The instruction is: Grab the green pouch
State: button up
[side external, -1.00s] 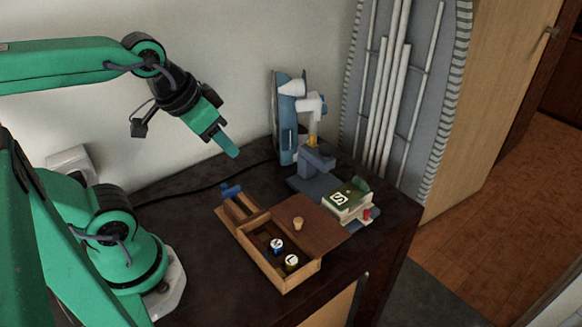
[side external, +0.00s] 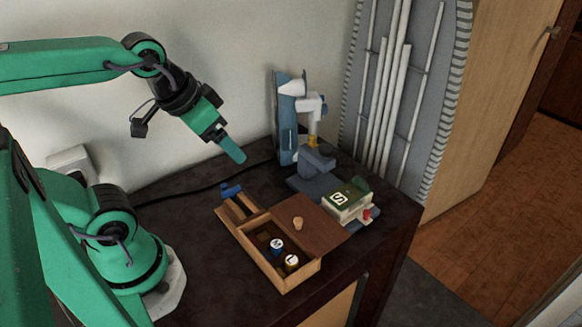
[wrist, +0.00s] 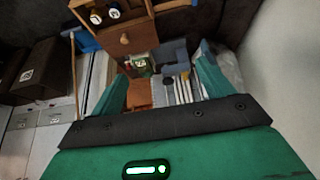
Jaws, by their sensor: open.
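A dark green packet with a white S-like mark (side external: 345,195), which looks like the green pouch, lies on a pale block at the right of the dark cabinet top. It shows small and partly unclear in the wrist view (wrist: 141,64). My gripper (side external: 237,156) hangs in the air at the left of the blue-and-white device, above and well away from the packet. In the wrist view my gripper (wrist: 162,82) has its two green fingers spread apart with nothing held between them.
A wooden box (side external: 262,252) with two small capped bottles inside and a brown lid with a knob (side external: 308,225) stands in front. A blue-and-white device (side external: 290,115) rises behind. A red knob (side external: 367,214) sits beside the packet.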

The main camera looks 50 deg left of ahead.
jog(key=shift+r, duration=0.1)
jog(key=w+d+r+g, duration=0.3)
jog(key=w+r, duration=0.7)
jog(key=w, duration=0.3)
jog(key=g, duration=0.3)
send_over(355, 189)
notch_tip(355, 189, down, 6)
notch_tip(355, 189, down, 23)
jog(key=shift+f, duration=0.1)
dwell(1.4)
dwell(0.3)
